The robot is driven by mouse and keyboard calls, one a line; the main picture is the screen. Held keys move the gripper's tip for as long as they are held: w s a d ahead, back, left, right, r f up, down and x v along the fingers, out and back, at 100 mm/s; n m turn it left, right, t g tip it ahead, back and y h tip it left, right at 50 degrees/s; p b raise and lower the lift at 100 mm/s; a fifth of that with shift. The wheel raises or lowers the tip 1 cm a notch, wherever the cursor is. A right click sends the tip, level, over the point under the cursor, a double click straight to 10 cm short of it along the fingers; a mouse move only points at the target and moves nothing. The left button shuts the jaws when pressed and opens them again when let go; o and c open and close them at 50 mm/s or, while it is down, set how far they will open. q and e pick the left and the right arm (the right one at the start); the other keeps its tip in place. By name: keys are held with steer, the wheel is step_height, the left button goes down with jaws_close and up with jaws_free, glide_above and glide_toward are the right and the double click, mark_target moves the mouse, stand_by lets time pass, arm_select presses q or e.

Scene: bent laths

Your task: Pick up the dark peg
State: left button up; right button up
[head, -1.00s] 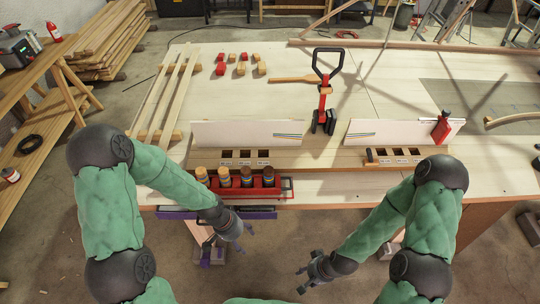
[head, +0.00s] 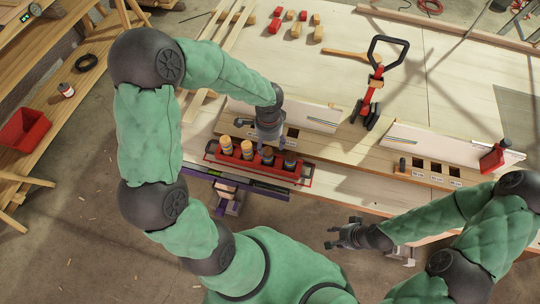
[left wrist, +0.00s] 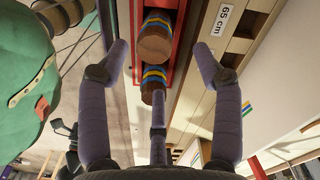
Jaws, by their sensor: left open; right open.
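A red tray (head: 213,156) on the near bench edge holds several upright wooden pegs with coloured bands. The right-hand peg (head: 289,161) looks darkest, and the peg beside it (head: 267,156) is also brownish; the left ones are paler. My left gripper (head: 268,138) is open just above and behind the tray's right half. In the left wrist view its fingers (left wrist: 160,72) spread around two brown-topped pegs; the farther peg (left wrist: 155,42) is clear, the nearer peg (left wrist: 153,76) partly hidden by a finger. No contact is visible. My right gripper (head: 335,237) is open and empty, off the bench's front.
Slotted wooden blocks with white backboards stand behind the tray (head: 315,118) and at right (head: 445,145). A red-and-black tool (head: 372,95) stands between the boards. Small red and wooden blocks lie farther back.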

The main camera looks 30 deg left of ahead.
mark_target(269, 149)
arm_select(q)
steer(key=shift+f+b, duration=0.45)
steer(key=shift+f, duration=2.75)
steer(key=c, duration=1.3)
